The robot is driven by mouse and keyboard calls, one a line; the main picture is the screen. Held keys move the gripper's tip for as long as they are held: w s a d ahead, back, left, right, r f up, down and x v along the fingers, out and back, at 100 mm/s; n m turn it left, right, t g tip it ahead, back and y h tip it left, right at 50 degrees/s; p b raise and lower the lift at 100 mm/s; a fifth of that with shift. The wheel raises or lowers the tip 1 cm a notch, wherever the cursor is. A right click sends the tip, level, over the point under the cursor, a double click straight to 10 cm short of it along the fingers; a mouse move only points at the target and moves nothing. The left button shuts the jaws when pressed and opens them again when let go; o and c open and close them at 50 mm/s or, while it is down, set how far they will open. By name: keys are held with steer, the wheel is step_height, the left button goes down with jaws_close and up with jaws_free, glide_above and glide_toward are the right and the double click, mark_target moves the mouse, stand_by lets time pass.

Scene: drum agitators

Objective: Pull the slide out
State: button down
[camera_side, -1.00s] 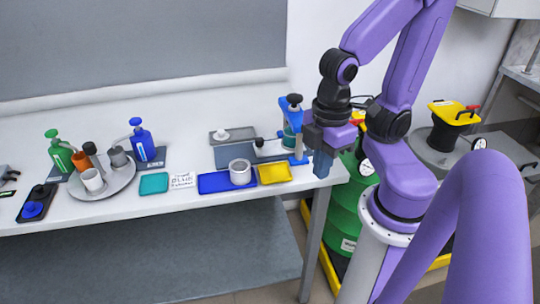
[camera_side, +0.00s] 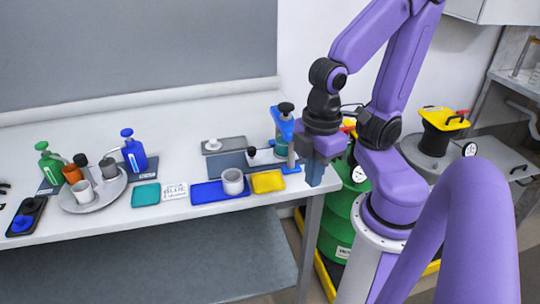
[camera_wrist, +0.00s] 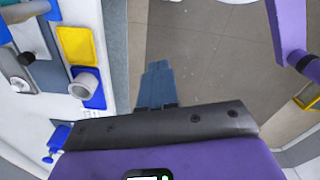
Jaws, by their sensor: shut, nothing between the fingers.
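A grey slide-like plate (camera_side: 268,157) with a black ball knob (camera_side: 251,151) lies at the right end of the bench, beside a blue stand (camera_side: 284,128) with a black top knob. In the wrist view the black knob (camera_wrist: 27,58) shows at the upper left, by a pale strip. I cannot tell how far the slide is in or out. My gripper (camera_side: 315,175) points down near the bench's right front corner, to the right of the knob and apart from it. Its blue fingers (camera_wrist: 157,85) are shut and empty, seen over the floor.
A yellow tray (camera_side: 268,182) and a blue tray (camera_side: 207,193) with a grey cup (camera_side: 233,181) lie along the front edge. Bottles and a round tray (camera_side: 94,196) stand farther left. A green drum (camera_side: 339,222) stands right of the bench, behind my gripper.

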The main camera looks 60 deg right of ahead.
steer(key=c, duration=1.4)
jaws_free()
steer(key=o, duration=0.5)
steer(key=shift+w+a+r, duration=0.1)
steer(key=shift+w, duration=0.25)
step_height(320, 180, up, 6)
steer(key=m, duration=0.7)
glide_above(251, 148)
step_height(251, 148, down, 17)
steer(key=shift+s+r, duration=0.1)
jaws_close()
